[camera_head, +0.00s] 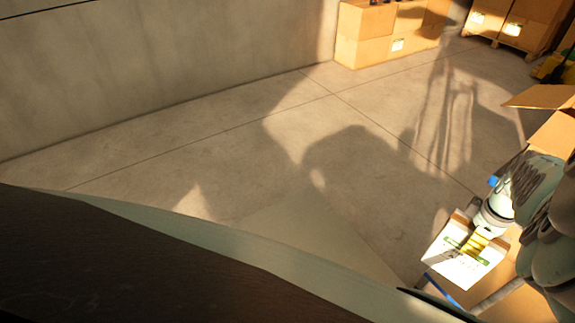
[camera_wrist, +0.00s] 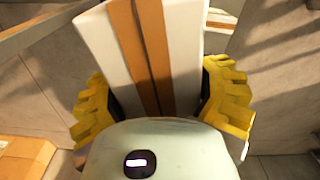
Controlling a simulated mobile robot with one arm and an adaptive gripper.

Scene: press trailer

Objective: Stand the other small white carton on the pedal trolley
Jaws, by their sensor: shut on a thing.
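A small white carton (camera_head: 463,262) with a green-marked label is at the lower right of the head view. My gripper (camera_head: 476,243) is shut on it, with a yellow finger showing against it. In the wrist view the yellow fingers of my gripper (camera_wrist: 160,95) press the white carton (camera_wrist: 186,50) from both sides. A brown strip runs along the carton's middle there; its far end is cut off by the picture. What lies directly beneath the carton is hidden. I cannot pick out the pedal trolley for sure; a blue bar and a grey tube show below the carton.
Brown boxes (camera_head: 365,38) stand by the wall at the back, with more on a pallet (camera_head: 510,42) at the top right. An open brown box (camera_head: 552,125) is at the right edge, close to my arm. The concrete floor (camera_head: 250,150) in the middle is clear.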

